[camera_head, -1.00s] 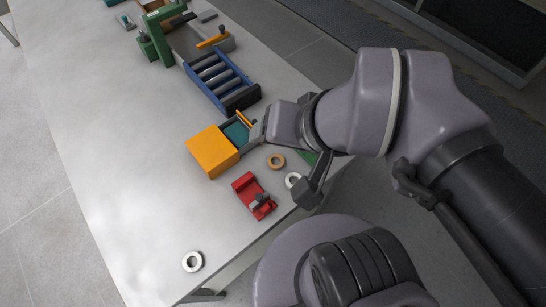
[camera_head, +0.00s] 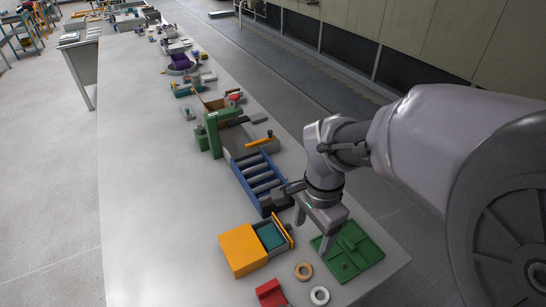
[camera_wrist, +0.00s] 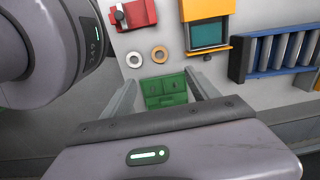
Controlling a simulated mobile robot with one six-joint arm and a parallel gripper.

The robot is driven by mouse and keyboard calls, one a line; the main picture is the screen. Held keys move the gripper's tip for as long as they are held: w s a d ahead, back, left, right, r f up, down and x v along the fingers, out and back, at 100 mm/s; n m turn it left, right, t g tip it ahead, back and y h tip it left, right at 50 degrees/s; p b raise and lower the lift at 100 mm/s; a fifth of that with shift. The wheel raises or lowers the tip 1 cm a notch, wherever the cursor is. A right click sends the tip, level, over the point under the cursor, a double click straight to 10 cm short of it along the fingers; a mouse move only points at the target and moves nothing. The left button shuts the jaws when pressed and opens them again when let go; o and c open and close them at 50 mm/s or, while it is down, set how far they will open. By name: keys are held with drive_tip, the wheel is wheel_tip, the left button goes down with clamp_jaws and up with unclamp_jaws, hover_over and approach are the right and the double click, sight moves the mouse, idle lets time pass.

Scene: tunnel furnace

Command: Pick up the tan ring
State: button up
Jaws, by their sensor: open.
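The tan ring (camera_head: 297,273) lies flat on the grey table, between the orange box and a white ring (camera_head: 313,298). In the wrist view the tan ring (camera_wrist: 154,57) lies just beyond the fingertips, with the white ring (camera_wrist: 127,61) to its left. My gripper (camera_head: 314,232) is open and empty, raised above the table near the green tray (camera_head: 372,250). In the wrist view my gripper (camera_wrist: 161,80) has its two fingers wide apart, with the green tray (camera_wrist: 165,101) seen between them. The tan ring is outside the fingers.
An orange box (camera_head: 239,250) with a teal inside stands left of the tan ring. A red block (camera_head: 268,292) is at the bottom edge. A blue roller rack (camera_head: 247,183) and a green frame (camera_head: 213,135) stand farther back. The table's left side is clear.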

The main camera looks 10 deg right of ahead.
drive_tip(key=b, duration=0.6)
hover_over(305, 272)
drive_tip(key=f, duration=1.3)
drive_tip(key=shift+s+a+f, duration=0.1)
drive_tip(key=shift+s+a, duration=0.05)
drive_tip(key=shift+s, duration=0.05)
drive_tip(key=f+b, duration=0.3)
drive_tip(key=f, duration=0.2)
drive_tip(key=shift+w+f, duration=0.15)
drive_tip(key=shift+w, duration=0.05)
